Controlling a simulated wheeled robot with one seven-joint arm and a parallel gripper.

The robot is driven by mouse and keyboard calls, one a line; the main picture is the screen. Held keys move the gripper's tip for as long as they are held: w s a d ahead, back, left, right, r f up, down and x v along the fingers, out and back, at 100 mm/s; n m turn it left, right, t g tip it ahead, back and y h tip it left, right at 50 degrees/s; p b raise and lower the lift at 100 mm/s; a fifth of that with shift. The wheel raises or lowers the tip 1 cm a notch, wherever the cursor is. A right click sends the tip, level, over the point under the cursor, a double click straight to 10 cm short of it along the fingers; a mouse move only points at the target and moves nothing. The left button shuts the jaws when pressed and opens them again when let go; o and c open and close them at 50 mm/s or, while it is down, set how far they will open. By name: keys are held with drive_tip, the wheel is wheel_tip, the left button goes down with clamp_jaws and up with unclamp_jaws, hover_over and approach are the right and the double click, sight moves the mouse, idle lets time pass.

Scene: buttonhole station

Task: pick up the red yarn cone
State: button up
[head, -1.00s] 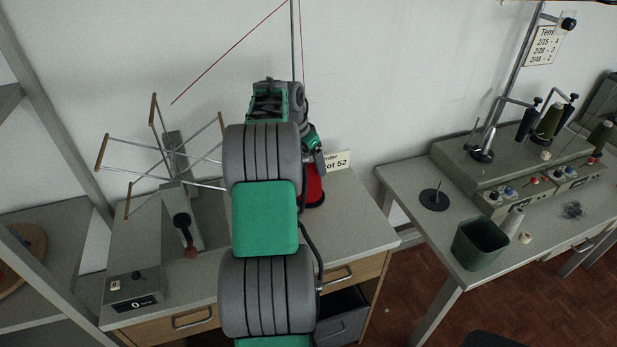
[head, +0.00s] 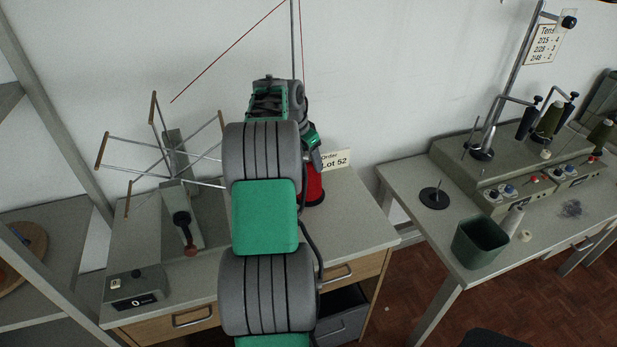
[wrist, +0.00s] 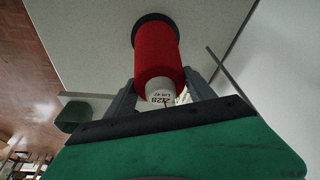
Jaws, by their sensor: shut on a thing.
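The red yarn cone (head: 316,189) is at the back right of the left bench in the head view, partly hidden behind my arm. In the wrist view the red cone (wrist: 157,52) shows its white labelled tip between my fingers and a black disc at its far end. My gripper (wrist: 161,95) is shut on the cone near this tip, one finger on each side. In the head view my fingers are mostly hidden. I cannot tell whether the cone's base touches the bench.
A skein winder (head: 165,165) with thin spread arms stands left of my arm. A thin pole (head: 292,40) with red yarn rises behind. A Lot 52 card (head: 336,160) is beside the cone. The right bench holds a green bin (head: 480,243) and a cone-winding machine (head: 520,165).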

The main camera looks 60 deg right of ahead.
clamp_jaws()
drive_tip(key=shift+r, duration=0.1)
wheel_tip(320, 180, up, 14)
drive_tip(key=p, duration=0.4)
drive_tip(key=shift+r, duration=0.15)
drive_tip(key=shift+s, duration=0.1)
